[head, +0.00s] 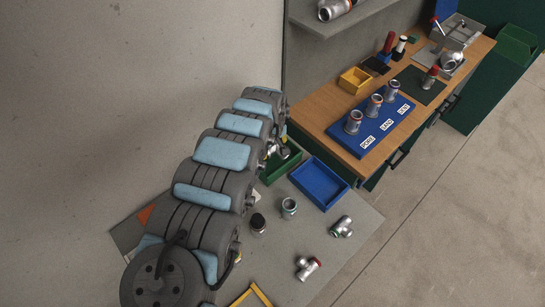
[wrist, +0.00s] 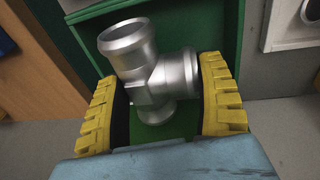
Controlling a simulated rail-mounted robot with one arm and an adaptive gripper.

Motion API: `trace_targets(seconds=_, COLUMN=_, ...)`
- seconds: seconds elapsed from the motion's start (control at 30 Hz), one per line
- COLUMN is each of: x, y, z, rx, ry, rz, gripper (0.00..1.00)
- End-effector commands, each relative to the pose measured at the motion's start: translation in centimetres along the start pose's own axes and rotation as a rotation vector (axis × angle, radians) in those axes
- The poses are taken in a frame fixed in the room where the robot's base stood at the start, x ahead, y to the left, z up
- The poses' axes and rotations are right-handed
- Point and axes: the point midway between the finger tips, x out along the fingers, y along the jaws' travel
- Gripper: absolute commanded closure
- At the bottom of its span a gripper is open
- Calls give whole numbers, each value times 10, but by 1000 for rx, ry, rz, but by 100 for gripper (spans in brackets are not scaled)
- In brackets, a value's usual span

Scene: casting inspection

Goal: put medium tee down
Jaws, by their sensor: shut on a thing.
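A plain silver pipe tee (wrist: 160,75) sits between the yellow-ribbed fingers of my gripper (wrist: 164,100) in the wrist view, with one open end toward the upper left. My gripper is shut on it. Below and behind it is a green tray (wrist: 227,22); whether the tee touches the tray floor I cannot tell. In the head view my arm reaches to the green tray (head: 292,166), and its links hide much of the tray and the held tee.
A blue tray (head: 320,183) stands beside the green one. Two tees (head: 341,226) (head: 308,268) and two short cylindrical parts (head: 289,208) (head: 258,223) are on the grey table (head: 350,262). A wooden bench (head: 318,112) holds a blue board (head: 357,148) with three parts.

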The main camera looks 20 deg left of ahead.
Motion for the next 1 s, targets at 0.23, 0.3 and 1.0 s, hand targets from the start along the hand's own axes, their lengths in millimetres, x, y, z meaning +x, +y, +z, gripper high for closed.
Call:
trace_targets(seconds=0.23, x=21, y=-2, z=4, rx=1, ry=-1, rz=1, gripper=67)
trace_targets(seconds=0.3, x=23, y=-3, z=3, rx=1, ry=-1, rz=1, gripper=67)
trace_targets(seconds=1.0, x=57, y=-8, z=7, rx=0, ry=0, rz=-1, gripper=67)
